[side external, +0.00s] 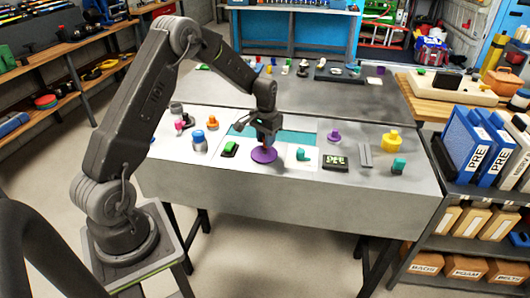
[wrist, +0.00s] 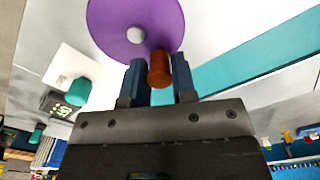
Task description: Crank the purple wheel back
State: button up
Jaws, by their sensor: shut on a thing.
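The purple wheel (side external: 264,155) lies flat on the front part of the grey bench in the side view. In the wrist view the purple wheel (wrist: 110,30) shows a pale hub near its middle and a brown-orange crank knob (wrist: 159,68) near its rim. My gripper (side external: 268,136) points down over the wheel. In the wrist view my gripper (wrist: 160,80) has its two dark blue fingers on either side of the knob, shut on it. In the side view the fingers hide most of the knob.
A green-topped black block (side external: 230,149) is left of the wheel, and a teal knob on a white plate (side external: 303,155) is right of it. A teal strip (side external: 295,137) runs behind.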

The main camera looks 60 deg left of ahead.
aim_at(275, 154)
jog(key=shift+w+d+f, duration=0.15)
jog(key=shift+d, duration=0.5)
jog(key=shift+w+d, duration=0.15)
jog(key=shift+d, duration=0.35)
jog(key=shift+d, duration=0.6)
jog(key=shift+s+d, duration=0.2)
jog(key=shift+d, duration=0.35)
